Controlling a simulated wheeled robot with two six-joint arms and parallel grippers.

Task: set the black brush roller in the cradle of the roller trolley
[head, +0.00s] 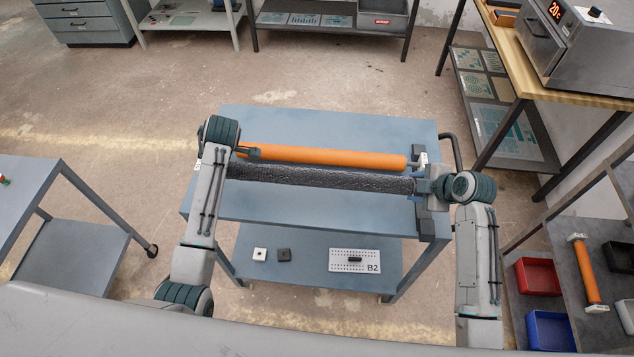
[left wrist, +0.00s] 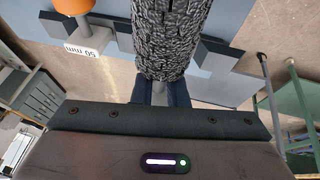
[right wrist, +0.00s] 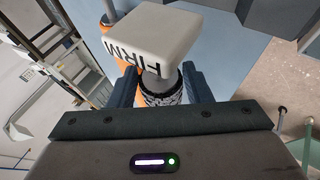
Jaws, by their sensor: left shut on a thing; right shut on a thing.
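The black brush roller (head: 320,179) lies level across the roller trolley (head: 330,214), held at both ends. My left gripper (head: 227,168) is shut on its left end; the left wrist view shows the dark bristles (left wrist: 170,35) running away from the fingers. My right gripper (head: 420,187) is shut on the grey shaft at its right end. A white block marked FIRM (right wrist: 160,38) shows at that end in the right wrist view. Dark cradle blocks (left wrist: 222,55) show beside the roller in the left wrist view. I cannot tell whether the roller touches the cradle.
An orange roller (head: 320,155) lies just behind the black one, with a 50 mm tag (left wrist: 86,40) near its end. The lower shelf holds a B2 plate (head: 354,261) and small blocks. A bench with an oven (head: 585,50) and red bin (head: 537,277) stand right.

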